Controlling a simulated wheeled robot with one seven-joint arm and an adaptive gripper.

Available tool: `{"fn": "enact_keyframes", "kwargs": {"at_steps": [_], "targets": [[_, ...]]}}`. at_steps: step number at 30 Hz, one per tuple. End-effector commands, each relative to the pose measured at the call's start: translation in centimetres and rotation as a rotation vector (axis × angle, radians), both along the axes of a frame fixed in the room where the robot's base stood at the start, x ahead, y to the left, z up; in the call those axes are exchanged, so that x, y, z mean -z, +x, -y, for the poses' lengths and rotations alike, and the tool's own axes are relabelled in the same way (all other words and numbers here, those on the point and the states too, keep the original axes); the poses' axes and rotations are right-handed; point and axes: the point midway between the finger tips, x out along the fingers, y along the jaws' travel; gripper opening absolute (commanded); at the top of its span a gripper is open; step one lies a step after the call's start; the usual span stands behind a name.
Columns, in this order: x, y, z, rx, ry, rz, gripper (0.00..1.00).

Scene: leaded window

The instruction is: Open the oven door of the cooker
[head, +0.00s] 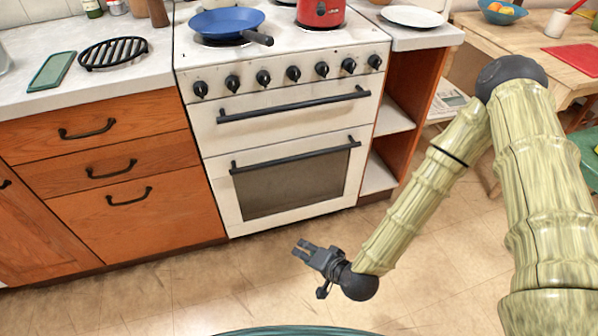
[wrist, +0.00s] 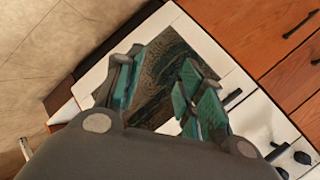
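The white cooker (head: 215,82) stands against the counter. Its oven door (head: 225,200) is the lower front panel, with a dark window (head: 292,185) and a black bar handle (head: 296,157) along the top; it looks shut. Above it is a second panel with its own black handle (head: 294,104). My gripper (head: 302,248) is in front of the cooker, low and apart from the door, below the window's level in the picture. The wrist view shows its two fingers (wrist: 158,85) spread with nothing between them, and the oven window (wrist: 160,62) beyond.
A blue pan (head: 226,22) and a red pot (head: 320,12) stand on the hob, above a row of black knobs. Wooden drawers (head: 100,150) are left of the cooker, open shelves (head: 393,118) right. The floor (head: 220,285) before the cooker is clear.

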Motion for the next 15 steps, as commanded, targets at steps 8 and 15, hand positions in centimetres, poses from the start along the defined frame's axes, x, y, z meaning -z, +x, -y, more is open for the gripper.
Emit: {"fn": "enact_keyframes", "kwargs": {"at_steps": [8, 15], "targets": [[0.3, 7.1, -2.3, 0.141, 0.238, 0.173, 0.39], [-1.7, 12.6, -2.4, 0.257, 0.45, 0.322, 0.39]]}}
